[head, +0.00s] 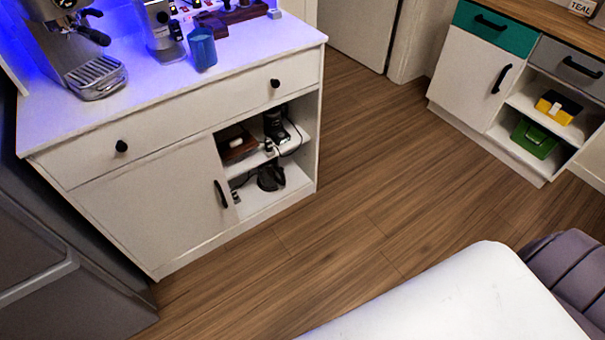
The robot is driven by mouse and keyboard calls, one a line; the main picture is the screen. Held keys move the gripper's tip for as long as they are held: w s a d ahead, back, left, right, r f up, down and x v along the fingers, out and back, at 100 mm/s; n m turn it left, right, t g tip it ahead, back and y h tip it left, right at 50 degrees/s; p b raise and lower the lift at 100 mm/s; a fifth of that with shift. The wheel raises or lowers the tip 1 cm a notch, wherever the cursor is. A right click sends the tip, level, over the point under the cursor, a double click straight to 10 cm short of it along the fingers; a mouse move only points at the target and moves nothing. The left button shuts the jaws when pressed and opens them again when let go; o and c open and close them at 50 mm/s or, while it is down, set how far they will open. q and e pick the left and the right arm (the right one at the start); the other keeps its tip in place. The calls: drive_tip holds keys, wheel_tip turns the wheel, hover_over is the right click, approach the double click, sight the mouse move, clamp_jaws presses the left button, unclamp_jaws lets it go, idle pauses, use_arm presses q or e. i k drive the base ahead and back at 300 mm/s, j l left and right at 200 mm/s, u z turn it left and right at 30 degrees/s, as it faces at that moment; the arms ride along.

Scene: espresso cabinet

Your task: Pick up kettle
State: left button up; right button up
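No kettle can be told for certain in the head view. A dark object (270,178) sits on the lower open shelf of the white cabinet (155,200). It is too small and shaded to identify. Another black appliance (277,124) with a cord stands on the upper open shelf. A blue cup-like container (202,48) stands on the cabinet top, near a metal grinder-like machine (160,30) and an espresso machine (80,50). Neither of my grippers is in view.
A brown box (237,146) lies on the upper shelf. A second cabinet (462,75) at right holds a yellow box (558,107) and a green box (534,138). A white rounded surface (465,300) and grey cushioned seat (570,265) fill the lower right. Wooden floor (370,165) between is clear.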

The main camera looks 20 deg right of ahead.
sight(268, 176)
drive_tip(key=i+l+z, duration=0.25)
drive_tip(key=z, duration=0.2)
drive_tip(key=i+l+z, duration=0.1)
drive_tip(key=i+z, duration=0.55)
drive_tip(key=z, duration=0.2)
drive_tip(key=i, duration=0.3)
